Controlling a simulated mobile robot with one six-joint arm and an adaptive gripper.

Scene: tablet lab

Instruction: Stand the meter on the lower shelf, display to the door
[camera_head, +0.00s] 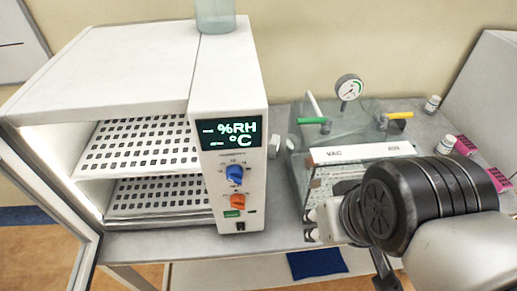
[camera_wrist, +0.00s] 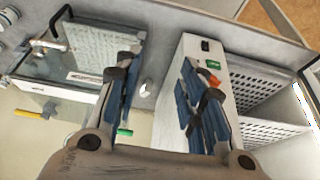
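The white cabinet (camera_head: 230,110) has a lit %RH/°C display. Its glass door (camera_head: 82,262) stands open at the left. Inside are an upper perforated shelf (camera_head: 140,143) and a lower perforated shelf (camera_head: 160,197); both look empty where visible. I cannot identify a separate meter in either view. A small white item (camera_head: 273,145) is beside the cabinet's right side, also visible in the wrist view (camera_wrist: 147,89); I cannot tell what it is. My gripper (camera_wrist: 162,100) is open, its blue-padded fingers wide apart with nothing held between them.
A clear vacuum box (camera_head: 345,130) marked VAC, with a dial gauge (camera_head: 348,88) and green and yellow handles, stands right of the cabinet. Small bottles (camera_head: 432,104) and pink racks (camera_head: 464,146) are at the right. A clear vessel (camera_head: 215,14) is on the cabinet.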

